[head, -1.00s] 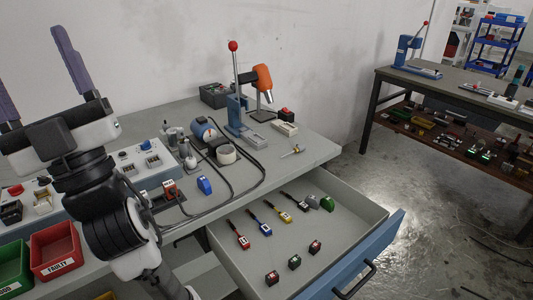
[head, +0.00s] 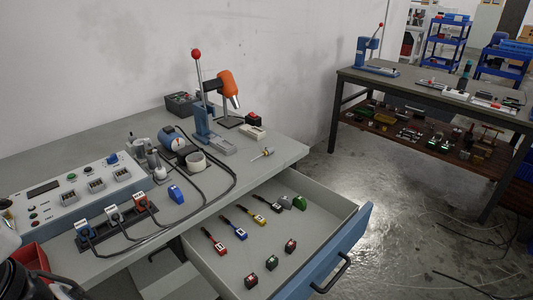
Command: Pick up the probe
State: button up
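No single thing is plainly marked as the probe. Several slim tools with coloured ends lie in a row in the open drawer (head: 330,222): a red one (head: 215,242), a blue one (head: 237,231), a yellow one (head: 256,220) and a black one (head: 272,206). A thin tool with a pale yellow handle (head: 263,153) lies on the workbench (head: 290,148) near its right edge. Which of these is the probe I cannot tell. My gripper is out of view; only part of my arm shows at the lower left.
Small blocks, including a green one (head: 271,262), lie at the drawer's front. A lever press (head: 203,120), an orange-headed device (head: 229,88), a control box (head: 75,198) and cables occupy the bench. A red bin (head: 32,259) is at the left. Floor on the right is mostly open.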

aim_at(268, 151)
jog(key=u, duration=0.45)
jog(key=l+u, duration=0.35)
jog(key=l, duration=0.15)
jog(key=l+u, duration=0.35)
jog(key=l, duration=0.15)
jog(key=l+u, duration=0.15)
jog(key=l, duration=0.3)
jog(key=k+l+u, duration=0.15)
jog(key=l, duration=0.3)
jog(key=k+l, duration=0.1)
jog(key=l, duration=0.95)
jog(key=k+l+u, duration=0.1)
jog(key=l, duration=0.4)
jog(key=k+l, duration=0.15)
jog(key=l, duration=0.4)
jog(key=i+l, duration=0.1)
jog(key=l, duration=0.3)
jog(key=i, duration=1.25)
